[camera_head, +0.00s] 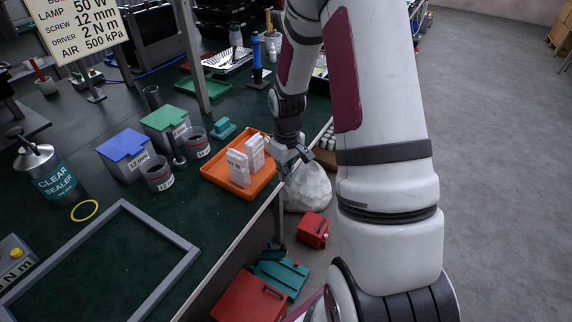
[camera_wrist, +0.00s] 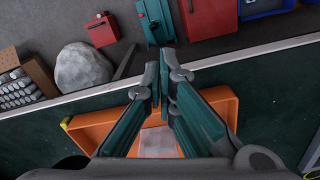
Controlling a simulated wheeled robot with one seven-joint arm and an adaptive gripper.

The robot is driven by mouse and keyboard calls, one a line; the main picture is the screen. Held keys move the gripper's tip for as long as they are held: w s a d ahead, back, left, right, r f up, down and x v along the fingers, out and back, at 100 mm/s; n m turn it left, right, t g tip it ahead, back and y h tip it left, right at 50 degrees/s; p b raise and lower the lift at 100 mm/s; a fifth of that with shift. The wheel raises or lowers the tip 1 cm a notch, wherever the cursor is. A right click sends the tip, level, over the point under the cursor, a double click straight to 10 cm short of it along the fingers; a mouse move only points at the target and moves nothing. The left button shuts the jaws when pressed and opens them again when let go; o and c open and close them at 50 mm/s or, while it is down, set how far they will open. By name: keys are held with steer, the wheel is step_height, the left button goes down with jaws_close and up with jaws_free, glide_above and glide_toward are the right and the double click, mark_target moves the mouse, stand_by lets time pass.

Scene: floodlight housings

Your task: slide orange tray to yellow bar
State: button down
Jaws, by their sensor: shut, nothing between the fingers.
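The orange tray (camera_head: 213,173) lies on the dark green table near its right edge and holds white boxes (camera_head: 238,168) marked 50 W. It also shows in the wrist view (camera_wrist: 92,130), partly hidden by my fingers. A small yellow piece, seemingly the yellow bar (camera_wrist: 66,123), shows at the tray's left end in the wrist view. It looks close to or touching the tray; I cannot tell which. My gripper (camera_wrist: 162,85) is shut and empty, low at the tray's table-edge side. It shows in the head view (camera_head: 293,160); contact with the tray wall is unclear.
Blue (camera_head: 126,146) and green (camera_head: 165,122) bins and grey cups (camera_head: 157,172) stand left of the tray. A teal item (camera_head: 223,130) lies behind it. A yellow ring (camera_head: 85,210) and a grey frame (camera_head: 150,222) lie nearer. Red boxes (camera_head: 313,230) are below the table edge.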

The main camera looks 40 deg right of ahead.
steer(key=shift+w+a+f, duration=0.15)
steer(key=shift+w+f, duration=0.75)
steer(key=shift+w, duration=0.1)
steer(key=shift+w+a+f, duration=0.1)
steer(key=shift+w+f, duration=0.75)
steer(key=shift+w, duration=0.15)
steer(key=shift+w+a+b, duration=0.1)
steer(key=shift+w+b, duration=0.4)
steer(key=shift+w, duration=0.55)
steer(key=shift+s, duration=0.1)
